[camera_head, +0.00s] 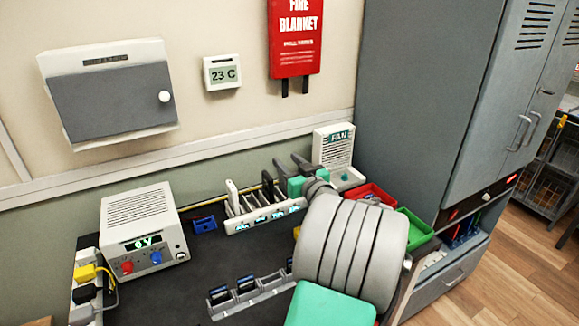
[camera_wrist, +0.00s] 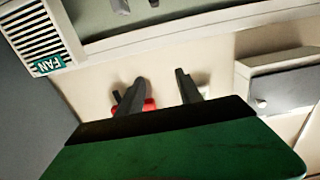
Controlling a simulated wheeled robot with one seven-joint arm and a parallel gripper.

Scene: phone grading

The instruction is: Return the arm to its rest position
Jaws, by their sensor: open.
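My gripper (camera_head: 287,160) is above the back of the dark bench, close to the right end of the white slotted rack (camera_head: 262,222). In the wrist view my gripper (camera_wrist: 161,76) shows two dark fingers apart, with nothing between them. The wall lies beyond them. My grey arm bends over the right part of the bench and hides much of it. A light phone (camera_head: 232,194) and a dark phone (camera_head: 267,185) stand in the rack.
The white fan unit (camera_head: 333,150) stands just behind and right of my gripper. Red (camera_head: 371,194) and green (camera_head: 415,229) bins lie right of my arm, beside the tall grey cabinet (camera_head: 425,90). A power supply (camera_head: 143,230) stands left. A front holder (camera_head: 250,296) bears several dark items.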

